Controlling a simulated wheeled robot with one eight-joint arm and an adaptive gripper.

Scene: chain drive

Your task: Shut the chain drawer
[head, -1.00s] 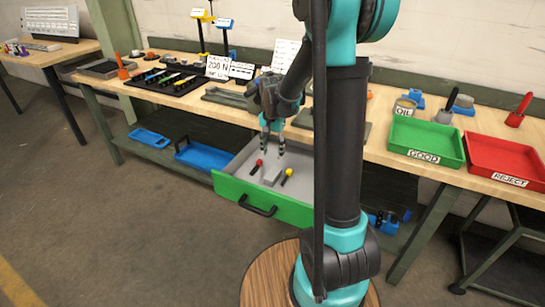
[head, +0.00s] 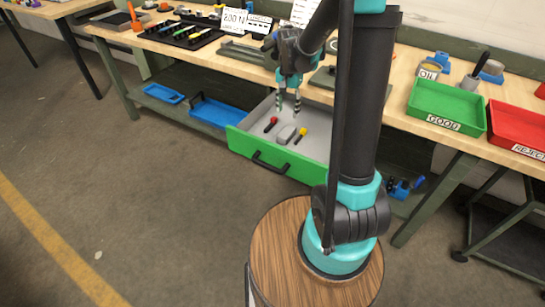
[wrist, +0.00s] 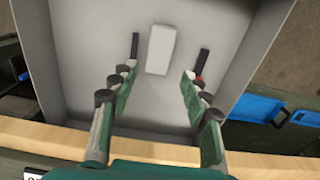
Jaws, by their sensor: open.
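The chain drawer, with a green front (head: 268,160) and a dark handle (head: 270,163), is pulled out from under the bench. Inside lie a red-ended tool (head: 271,124), a grey block (head: 287,134) and a yellow-ended tool (head: 300,136). My gripper (head: 289,108) points down over the back part of the drawer, apart from the front and handle. In the wrist view, its fingers (wrist: 150,90) are spread and nothing is between them. The grey drawer floor, the pale block (wrist: 161,49) and two dark tool handles show beyond the fingers.
Blue trays (head: 220,114) sit on the lower shelf left of the drawer. The green GOOD tray (head: 446,105) and red REJECT tray (head: 520,132) stand on the bench at the right. The floor before the drawer is clear at left; my base stands at right.

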